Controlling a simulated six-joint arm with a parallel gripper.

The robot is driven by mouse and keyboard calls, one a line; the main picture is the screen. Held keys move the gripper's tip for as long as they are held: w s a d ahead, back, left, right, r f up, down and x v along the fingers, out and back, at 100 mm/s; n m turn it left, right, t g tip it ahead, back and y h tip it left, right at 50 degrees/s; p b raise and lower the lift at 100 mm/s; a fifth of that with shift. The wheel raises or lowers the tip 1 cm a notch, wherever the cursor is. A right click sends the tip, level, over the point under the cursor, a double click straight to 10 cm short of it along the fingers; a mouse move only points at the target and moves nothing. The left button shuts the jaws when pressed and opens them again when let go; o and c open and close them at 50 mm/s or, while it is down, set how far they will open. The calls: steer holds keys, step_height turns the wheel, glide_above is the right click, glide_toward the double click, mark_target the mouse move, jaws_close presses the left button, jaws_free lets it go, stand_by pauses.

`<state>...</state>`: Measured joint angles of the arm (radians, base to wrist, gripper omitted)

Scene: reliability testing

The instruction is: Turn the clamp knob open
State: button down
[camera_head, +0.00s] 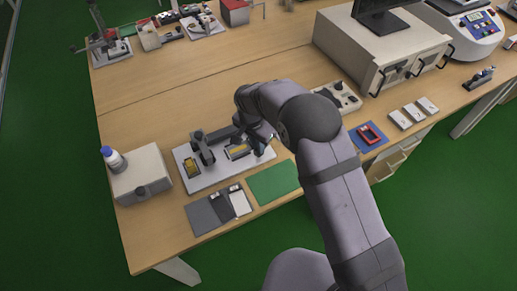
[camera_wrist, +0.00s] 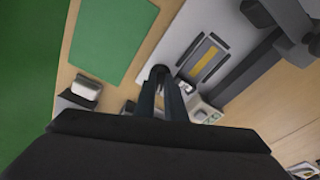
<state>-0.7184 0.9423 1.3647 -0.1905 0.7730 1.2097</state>
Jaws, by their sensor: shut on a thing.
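A pale base plate (camera_head: 216,177) carries a dark upright test fixture (camera_head: 203,148) and a grey clamp block with a yellow strip (camera_head: 238,151). In the wrist view the block with its yellow strip (camera_wrist: 204,62) lies to the right of my fingers. My gripper (camera_wrist: 161,78) is shut on a small dark round knob (camera_wrist: 159,70) at the edge of the plate. The fingers cover most of the knob, so its turn angle cannot be told. In the head view my arm and wrist hide the knob and fingertips.
A green mat (camera_head: 272,183) and a grey folder (camera_head: 208,213) lie in front of the plate. A beige box (camera_head: 143,170) with a bottle (camera_head: 113,159) stands at left. A control box (camera_head: 339,97) and a blue tray (camera_head: 367,137) are at right.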

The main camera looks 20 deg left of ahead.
steer(key=shift+a, duration=0.1)
steer(key=shift+a+m+b, duration=0.1)
steer(key=shift+m+b, duration=0.35)
steer(key=shift+m, duration=0.85)
steer(key=shift+m+h+b, duration=0.3)
steer(key=shift+m, duration=0.8)
steer(key=c, duration=2)
jaws_free()
steer(key=shift+a, duration=0.1)
